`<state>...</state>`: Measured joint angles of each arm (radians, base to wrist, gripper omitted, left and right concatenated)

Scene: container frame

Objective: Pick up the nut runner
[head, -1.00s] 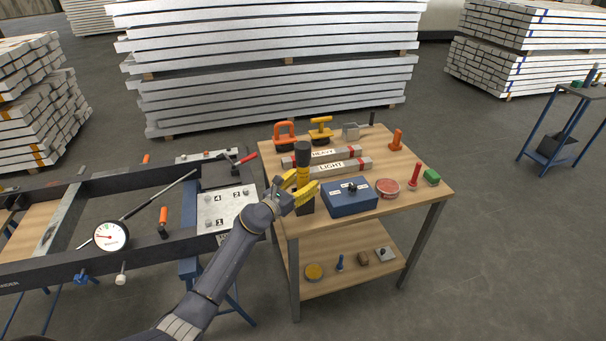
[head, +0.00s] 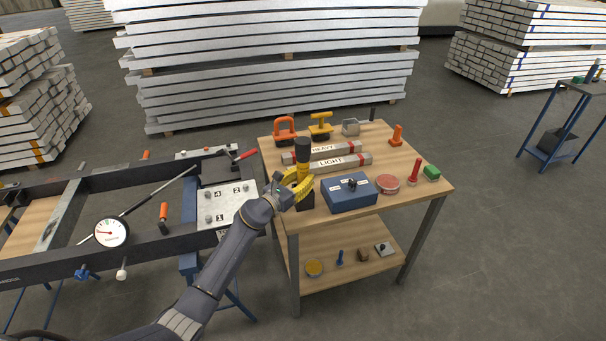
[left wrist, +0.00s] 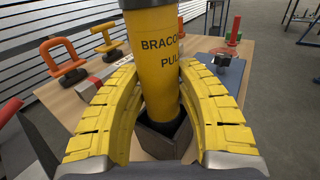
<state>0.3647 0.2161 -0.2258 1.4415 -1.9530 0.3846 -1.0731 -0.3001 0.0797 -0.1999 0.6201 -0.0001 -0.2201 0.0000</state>
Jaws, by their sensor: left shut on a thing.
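The nut runner (head: 303,148) is a yellow cylinder with a black top, standing upright at the near left corner of the wooden table. In the left wrist view its yellow body (left wrist: 158,62) carries black lettering, partly cut off. Its lower end sits in a dark angular holder (left wrist: 160,140); how deep it sits is hidden. My left gripper (head: 299,184) is shut on the nut runner. Its curved yellow fingers lie on both sides of the body in the left wrist view. My right gripper is not in view.
A blue box (head: 349,198) stands close to the right of the holder. Bars marked heavy and light (head: 338,161) lie behind. Orange (head: 284,128) and yellow (head: 320,126) handled tools stand at the back. A dark frame with a dial (head: 111,232) is at left.

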